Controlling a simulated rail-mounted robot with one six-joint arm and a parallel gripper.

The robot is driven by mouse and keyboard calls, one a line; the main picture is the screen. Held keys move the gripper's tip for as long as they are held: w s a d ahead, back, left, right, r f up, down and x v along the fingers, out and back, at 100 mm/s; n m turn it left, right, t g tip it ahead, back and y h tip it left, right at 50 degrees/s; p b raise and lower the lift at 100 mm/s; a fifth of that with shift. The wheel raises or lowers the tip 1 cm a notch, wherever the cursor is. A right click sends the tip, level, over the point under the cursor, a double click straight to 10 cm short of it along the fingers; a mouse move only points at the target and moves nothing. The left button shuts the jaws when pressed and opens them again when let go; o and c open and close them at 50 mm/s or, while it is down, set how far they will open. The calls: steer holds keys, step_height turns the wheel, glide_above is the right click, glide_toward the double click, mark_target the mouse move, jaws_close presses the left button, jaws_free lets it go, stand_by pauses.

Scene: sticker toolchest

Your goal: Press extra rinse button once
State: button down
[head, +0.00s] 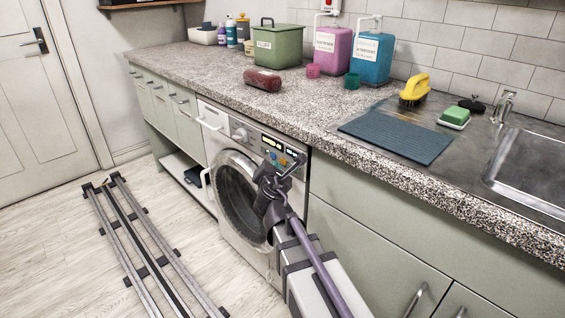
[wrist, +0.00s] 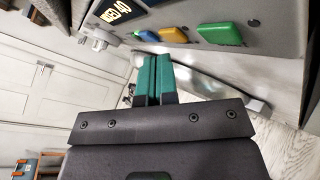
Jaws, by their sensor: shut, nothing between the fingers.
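The washing machine (head: 235,190) stands under the counter with its round door shut. Its control panel has a lit display, which also shows in the wrist view (wrist: 120,10). In the wrist view, the panel carries a blue button (wrist: 146,37), an orange button (wrist: 173,34) and a green button (wrist: 219,33). I cannot read a label that says which one is extra rinse. My gripper (wrist: 153,58) has its teal fingers together and empty, pointing toward the panel near the blue and orange buttons. I cannot tell whether they touch it. In the head view, my arm partly covers the panel's right end.
The speckled counter (head: 350,150) overhangs the machine, with a red-brown object (head: 264,80) and a blue mat (head: 397,137) on it. Drawers (head: 375,240) flank the machine on the right. Floor rails (head: 140,245) lie at the left, with open floor around them.

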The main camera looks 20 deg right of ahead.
steer(key=shift+w+d, duration=0.1)
steer(key=shift+d, duration=0.1)
steer(key=shift+w+d, duration=0.15)
steer(key=shift+d, duration=0.2)
stand_by(0.5)
steer(key=shift+a, duration=0.1)
steer(key=shift+s+a, duration=0.35)
steer(key=shift+a, duration=0.25)
steer(key=a, duration=0.1)
steer(key=s+a, duration=0.1)
steer(key=a, duration=0.1)
steer(key=s+a, duration=0.1)
steer(key=shift+s+a, duration=0.15)
steer(key=shift+a, duration=0.1)
stand_by(0.3)
stand_by(0.6)
